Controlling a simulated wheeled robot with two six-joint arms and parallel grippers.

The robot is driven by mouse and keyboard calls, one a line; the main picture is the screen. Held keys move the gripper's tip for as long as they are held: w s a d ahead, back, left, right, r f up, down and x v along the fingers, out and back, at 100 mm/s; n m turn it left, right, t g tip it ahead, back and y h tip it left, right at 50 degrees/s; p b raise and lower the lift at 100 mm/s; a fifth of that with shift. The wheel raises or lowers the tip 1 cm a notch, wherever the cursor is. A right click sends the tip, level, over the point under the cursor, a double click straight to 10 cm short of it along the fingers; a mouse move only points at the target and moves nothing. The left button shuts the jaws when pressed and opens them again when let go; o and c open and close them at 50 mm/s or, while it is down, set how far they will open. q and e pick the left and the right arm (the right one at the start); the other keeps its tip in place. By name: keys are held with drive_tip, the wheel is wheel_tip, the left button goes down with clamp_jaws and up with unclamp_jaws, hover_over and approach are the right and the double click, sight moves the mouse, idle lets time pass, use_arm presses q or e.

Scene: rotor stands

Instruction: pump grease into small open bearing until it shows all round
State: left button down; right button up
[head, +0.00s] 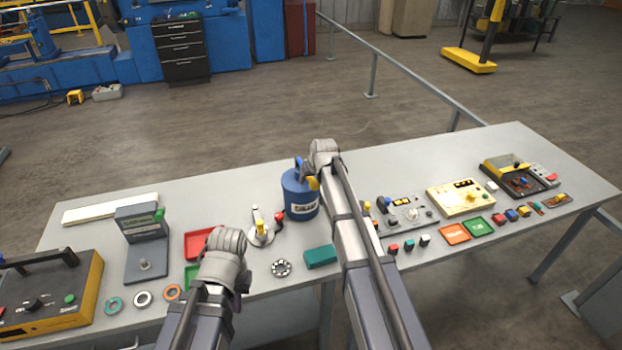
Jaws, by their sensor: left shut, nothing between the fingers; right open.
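A small open bearing (281,268), a metal ring with its balls showing, lies flat near the table's front edge. Whether grease shows in it is too small to tell. A blue labelled can (300,205), apparently the grease pump, stands behind it with a blue top and a yellow part at its right side. My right gripper (324,148) is open at the can's upper right; its fingers are largely hidden, and I cannot tell whether it touches the can. My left gripper (230,240) is shut and empty, left of the bearing and in front of the red tray (198,244).
A small stand (261,236) with yellow and red knobs is between tray and can. A teal block (320,257) lies right of the bearing. Coloured rings (142,298) and a yellow-grey machine (50,297) are at left. Control boxes (460,197) and small blocks fill the right.

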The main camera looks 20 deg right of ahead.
wheel_tip(320, 180, up, 7)
drive_tip(key=p, duration=0.7)
drive_tip(key=shift+r, duration=0.1)
use_arm(q)
wheel_tip(320, 180, up, 7)
use_arm(e)
drive_tip(key=shift+c, duration=0.2)
idle(0.5)
